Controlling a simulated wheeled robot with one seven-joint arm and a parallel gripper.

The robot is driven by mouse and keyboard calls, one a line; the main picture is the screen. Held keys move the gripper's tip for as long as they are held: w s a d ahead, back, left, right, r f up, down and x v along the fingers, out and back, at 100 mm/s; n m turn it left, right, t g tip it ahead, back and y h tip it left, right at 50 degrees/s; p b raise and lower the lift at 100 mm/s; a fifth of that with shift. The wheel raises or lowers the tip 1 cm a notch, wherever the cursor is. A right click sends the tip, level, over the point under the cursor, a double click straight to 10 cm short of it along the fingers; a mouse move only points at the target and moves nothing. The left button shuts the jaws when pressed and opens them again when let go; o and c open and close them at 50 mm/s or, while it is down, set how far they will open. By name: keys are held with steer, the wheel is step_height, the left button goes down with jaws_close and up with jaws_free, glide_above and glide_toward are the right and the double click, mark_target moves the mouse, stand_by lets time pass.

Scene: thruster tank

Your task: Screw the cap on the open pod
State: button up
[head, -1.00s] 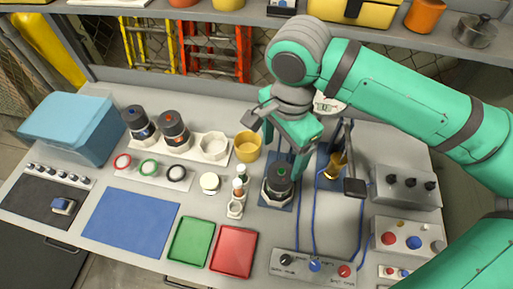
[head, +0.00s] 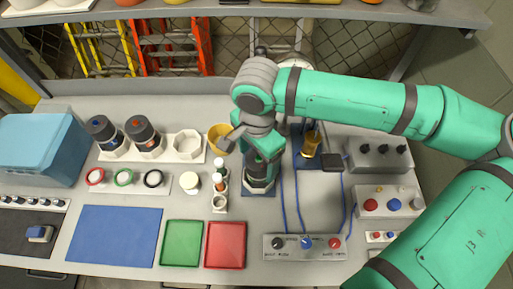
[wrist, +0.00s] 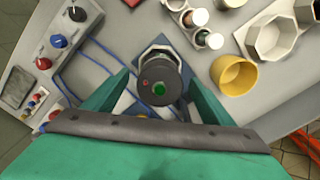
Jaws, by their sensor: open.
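The pod (head: 258,184) stands upright in a holder on a blue pad below my gripper (head: 258,158). It has a dark, round cap (wrist: 160,80) with a green dot and a small red mark, which sits over the pod's pale body in the wrist view. My gripper is open, with one green finger on each side of the cap. I cannot tell whether the fingers touch it or how tightly the cap sits. The arm and gripper hide much of the pod in the head view.
A white rack holds two dark-capped pods (head: 144,137) and an empty socket (head: 188,146). A yellow cup (head: 217,137) and small bottles (head: 219,184) stand close left of my gripper. A brass part (head: 311,143), blue cables and control boxes (head: 304,246) lie right and in front.

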steer(key=shift+f, duration=1)
steer(key=c, duration=1.1)
steer(key=shift+o, duration=1.1)
steer(key=shift+c, duration=0.9)
steer(key=m, duration=0.7)
steer(key=shift+s, duration=0.1)
